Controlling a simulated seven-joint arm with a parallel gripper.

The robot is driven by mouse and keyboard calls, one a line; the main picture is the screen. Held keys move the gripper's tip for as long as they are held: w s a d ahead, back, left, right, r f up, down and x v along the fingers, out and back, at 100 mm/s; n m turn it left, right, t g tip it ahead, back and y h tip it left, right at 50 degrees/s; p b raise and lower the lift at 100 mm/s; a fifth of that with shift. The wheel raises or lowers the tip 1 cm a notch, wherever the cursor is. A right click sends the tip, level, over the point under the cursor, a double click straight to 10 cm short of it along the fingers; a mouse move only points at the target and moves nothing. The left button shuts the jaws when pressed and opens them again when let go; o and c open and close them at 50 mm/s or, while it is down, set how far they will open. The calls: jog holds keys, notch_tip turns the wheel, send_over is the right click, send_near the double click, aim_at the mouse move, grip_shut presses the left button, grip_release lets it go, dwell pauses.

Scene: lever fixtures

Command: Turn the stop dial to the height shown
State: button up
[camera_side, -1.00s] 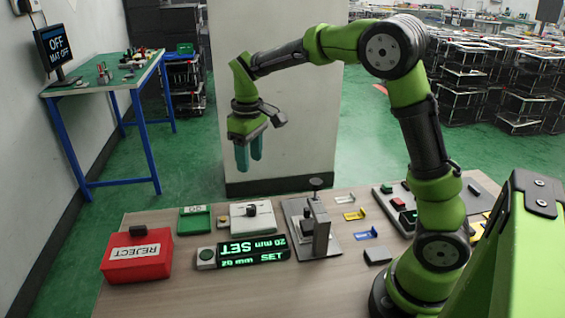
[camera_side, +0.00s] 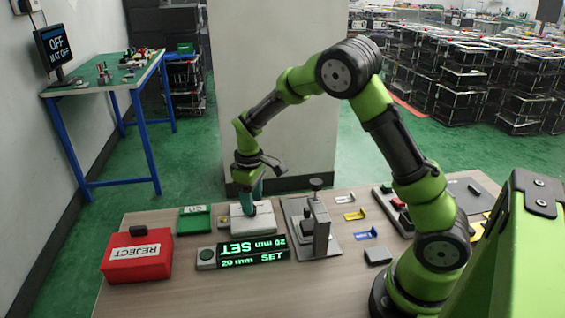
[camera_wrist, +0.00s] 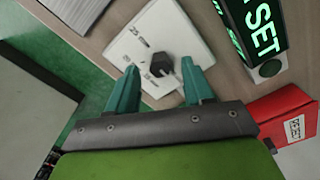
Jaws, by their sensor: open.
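The stop dial is a white plate (camera_side: 262,226) with a dark knob (camera_wrist: 161,65). The knob has a pointer towards the lower right of that picture. The display bar (camera_side: 250,251) in front of the dial reads "20 mm SET". My gripper (camera_side: 251,204) is low over the dial, pointing down, with its teal fingers apart. In the wrist view the knob lies between the open fingertips (camera_wrist: 160,68); contact is not visible. In the side view the fingers largely hide the knob.
A red REJECT box (camera_side: 138,262) and a green GO tray (camera_side: 194,220) stand to the left. A grey metal fixture with an upright post (camera_side: 320,232) stands close right of the dial. Small yellow (camera_side: 355,215) and blue (camera_side: 366,235) brackets lie beyond it.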

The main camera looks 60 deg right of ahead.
jog(key=shift+f, duration=1.3)
grip_shut()
